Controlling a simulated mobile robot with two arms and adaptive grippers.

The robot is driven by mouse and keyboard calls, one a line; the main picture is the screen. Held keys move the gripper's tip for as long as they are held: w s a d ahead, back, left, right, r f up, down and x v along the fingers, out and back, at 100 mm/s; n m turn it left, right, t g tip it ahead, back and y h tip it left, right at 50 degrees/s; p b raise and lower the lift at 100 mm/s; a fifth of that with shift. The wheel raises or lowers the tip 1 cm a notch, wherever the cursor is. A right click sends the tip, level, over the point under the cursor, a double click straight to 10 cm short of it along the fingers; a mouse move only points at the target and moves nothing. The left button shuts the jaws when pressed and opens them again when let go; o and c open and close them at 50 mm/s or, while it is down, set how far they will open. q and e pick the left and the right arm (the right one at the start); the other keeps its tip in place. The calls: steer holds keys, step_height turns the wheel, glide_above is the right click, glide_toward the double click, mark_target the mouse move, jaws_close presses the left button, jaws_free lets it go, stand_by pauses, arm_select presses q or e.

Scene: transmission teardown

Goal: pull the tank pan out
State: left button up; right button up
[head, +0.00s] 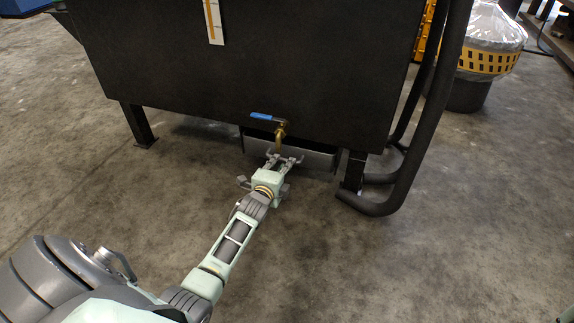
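The tank pan (318,158) is a dark grey metal tray under the black tank (250,60). Its front wall shows below the tank's lower edge; the rest is hidden under the tank. My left gripper (284,160) is at the front of the pan, left of its middle, just below the brass drain spout. Its two fingers look spread apart, with nothing visible between them. I cannot tell whether the fingertips touch the pan. My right gripper is not in view.
A brass valve with a blue handle (262,116) hangs over the pan. Tank legs (139,125) stand on both sides, and a thick black pipe (425,150) curves down at the right. The concrete floor (350,260) in front is clear.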

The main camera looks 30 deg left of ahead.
mark_target(286, 160)
arm_select(q)
steer(key=shift+b+x, duration=1.1)
steer(key=shift+x, duration=0.95)
jaws_close()
steer(key=shift+f, duration=0.1)
